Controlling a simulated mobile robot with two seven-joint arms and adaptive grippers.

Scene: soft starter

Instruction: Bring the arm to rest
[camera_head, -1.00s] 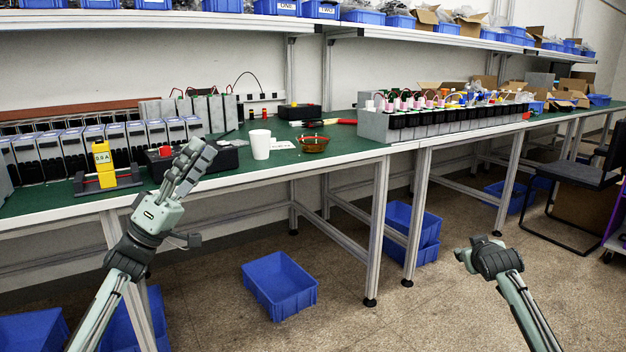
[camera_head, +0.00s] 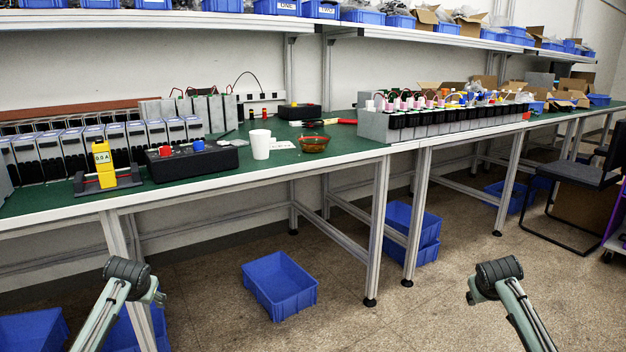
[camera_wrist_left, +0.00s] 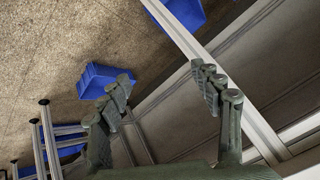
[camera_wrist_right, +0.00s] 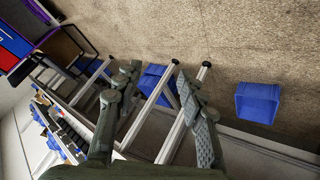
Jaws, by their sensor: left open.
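My left arm (camera_head: 128,280) is drawn back and low in the head view, in front of the table's front edge, with its gripper out of sight there. In the left wrist view my left gripper (camera_wrist_left: 162,82) has its fingers apart with nothing between them. My right arm (camera_head: 500,285) is at a similar height on the right side of the head view, over the floor, its gripper also out of sight there. In the right wrist view my right gripper (camera_wrist_right: 158,80) has its fingers spread and empty.
The green-topped table (camera_head: 225,175) holds a black box (camera_head: 195,160) with red and blue buttons, a yellow device (camera_head: 104,165), a white cup (camera_head: 260,144) and a reddish bowl (camera_head: 314,144). A blue bin (camera_head: 280,285) lies on the floor between my arms.

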